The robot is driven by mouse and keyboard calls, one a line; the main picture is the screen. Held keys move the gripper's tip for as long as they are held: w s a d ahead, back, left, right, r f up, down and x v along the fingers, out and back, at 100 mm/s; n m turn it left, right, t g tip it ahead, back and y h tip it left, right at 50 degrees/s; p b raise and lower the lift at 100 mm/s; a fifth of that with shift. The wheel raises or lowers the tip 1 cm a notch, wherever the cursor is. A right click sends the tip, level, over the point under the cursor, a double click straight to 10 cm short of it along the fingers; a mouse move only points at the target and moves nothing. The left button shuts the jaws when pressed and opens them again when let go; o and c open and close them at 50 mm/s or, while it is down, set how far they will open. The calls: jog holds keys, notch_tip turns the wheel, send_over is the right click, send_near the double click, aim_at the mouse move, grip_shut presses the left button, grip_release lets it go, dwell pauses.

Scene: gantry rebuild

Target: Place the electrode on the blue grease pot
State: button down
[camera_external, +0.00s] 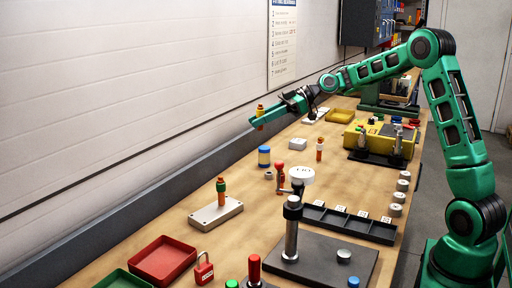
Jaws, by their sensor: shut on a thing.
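My gripper (262,121) is at the end of my outstretched green arm, with its long green fingers pointing left. It is shut on a small, upright orange-and-red piece (260,110), which I take to be the electrode; the fingers hide part of it. The blue grease pot (264,160), a short blue cylinder with a pale band, stands on the bench below the held piece in the picture. There is a clear gap between them. I cannot tell from this one view whether the piece is directly over the pot.
The yellow case (378,140) is farther right. A wall borders the left.

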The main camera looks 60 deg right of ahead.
send_over(264, 147)
notch_tip(264, 147, down, 5)
jog(key=shift+f, duration=2.05)
jog(key=shift+f, duration=0.1)
jog(key=c, duration=1.6)
grip_release()
jog(key=shift+o, duration=0.2)
